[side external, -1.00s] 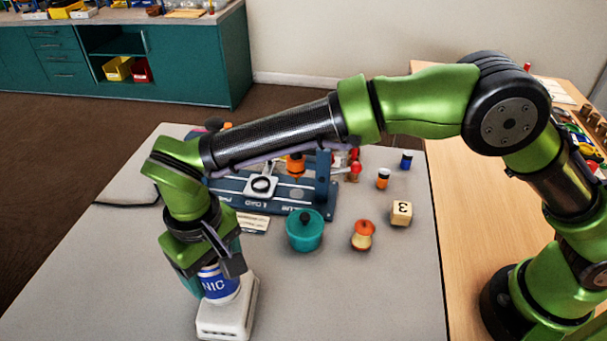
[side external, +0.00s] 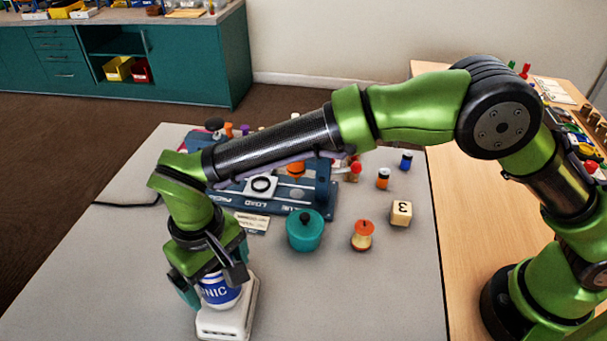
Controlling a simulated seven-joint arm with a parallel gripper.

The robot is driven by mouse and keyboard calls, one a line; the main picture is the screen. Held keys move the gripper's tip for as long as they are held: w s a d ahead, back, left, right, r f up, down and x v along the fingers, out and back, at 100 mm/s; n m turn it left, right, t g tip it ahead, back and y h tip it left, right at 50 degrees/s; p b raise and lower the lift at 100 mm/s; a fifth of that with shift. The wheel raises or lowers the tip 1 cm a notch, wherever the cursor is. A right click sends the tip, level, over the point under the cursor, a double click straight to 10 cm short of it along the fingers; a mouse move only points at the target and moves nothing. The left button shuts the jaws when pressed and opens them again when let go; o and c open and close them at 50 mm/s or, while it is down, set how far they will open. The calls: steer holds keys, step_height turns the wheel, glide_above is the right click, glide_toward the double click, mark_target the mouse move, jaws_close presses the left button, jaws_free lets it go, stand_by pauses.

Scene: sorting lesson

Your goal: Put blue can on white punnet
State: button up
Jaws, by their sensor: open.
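The blue can (side external: 219,294), with a white lettered band, stands upright at the white punnet (side external: 229,325) at the front left of the grey table. Its base seems to be inside or on the punnet; the punnet's wall hides the contact. My gripper (side external: 212,287) points down over the can, with its fingers on either side of the can's upper part. The jaws are open, and the can's top is hidden by the gripper.
A teal lidded pot (side external: 304,231), an orange-topped wooden piece (side external: 362,236) and a numbered cube (side external: 401,213) stand right of my gripper. A blue device (side external: 318,203) lies behind. Small bottles (side external: 383,178) stand at the back right. The table's front middle is clear.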

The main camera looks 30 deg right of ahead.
step_height(320, 180, up, 12)
steer(key=w+d+r+m+t+y, duration=0.1)
steer(key=d+r, duration=0.4)
steer(key=d, duration=0.5)
steer(key=w+d+r+m+t+y, duration=0.15)
steer(key=d+r, duration=0.25)
steer(key=d, duration=0.7)
steer(key=s+d+f+m+t, duration=0.2)
steer(key=s+d, duration=0.4)
steer(key=d, duration=0.3)
steer(key=s+d+f+m+t, duration=0.2)
steer(key=s+d, duration=0.4)
steer(key=d, duration=0.3)
steer(key=shift+f+m+t, duration=0.35)
steer(key=shift+f+m, duration=0.1)
steer(key=shift+m, duration=0.1)
